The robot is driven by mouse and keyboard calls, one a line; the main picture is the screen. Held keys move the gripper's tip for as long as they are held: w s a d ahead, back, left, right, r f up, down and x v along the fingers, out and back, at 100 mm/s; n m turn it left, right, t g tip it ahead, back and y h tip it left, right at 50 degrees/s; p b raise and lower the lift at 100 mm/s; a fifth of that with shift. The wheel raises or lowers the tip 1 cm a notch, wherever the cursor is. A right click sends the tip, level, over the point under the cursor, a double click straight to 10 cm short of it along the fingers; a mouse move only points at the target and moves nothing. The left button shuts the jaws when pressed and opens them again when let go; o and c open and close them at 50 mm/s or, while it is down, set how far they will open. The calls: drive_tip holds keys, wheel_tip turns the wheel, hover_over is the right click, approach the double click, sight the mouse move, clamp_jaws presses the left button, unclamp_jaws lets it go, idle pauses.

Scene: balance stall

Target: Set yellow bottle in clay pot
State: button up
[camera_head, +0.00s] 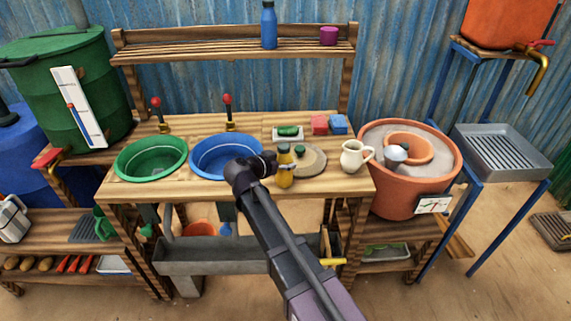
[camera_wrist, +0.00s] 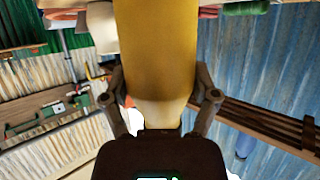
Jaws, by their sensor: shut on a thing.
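The yellow bottle (camera_head: 285,170) is upright at the front right of the wooden bench, in front of a round board. My gripper (camera_head: 270,163) is shut on it from the left. In the wrist view the yellow bottle (camera_wrist: 156,50) fills the middle, between the two fingers of my gripper (camera_wrist: 160,98). I cannot tell whether its base touches the bench. The clay pot (camera_head: 371,191) is a large terracotta pot to the right of the bench.
A cream jug (camera_head: 353,155) stands between the bottle and the clay pot. Green (camera_head: 151,140) and blue (camera_head: 223,139) basins are on the left of the bench. A metal tray (camera_head: 545,163) is at the right.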

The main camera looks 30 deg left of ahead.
drive_tip(key=shift+f, duration=0.2)
drive_tip(key=o, duration=1.2)
drive_tip(key=shift+r, duration=0.1)
drive_tip(key=shift+r, duration=0.1)
drive_tip(key=shift+s+r, duration=0.1)
drive_tip(key=shift+r, duration=0.05)
drive_tip(key=shift+s+r, duration=0.15)
drive_tip(key=shift+s, duration=0.2)
drive_tip(key=shift+p+v, duration=2.3)
drive_tip(key=shift+v, duration=3.2)
drive_tip(key=shift+a, duration=0.1)
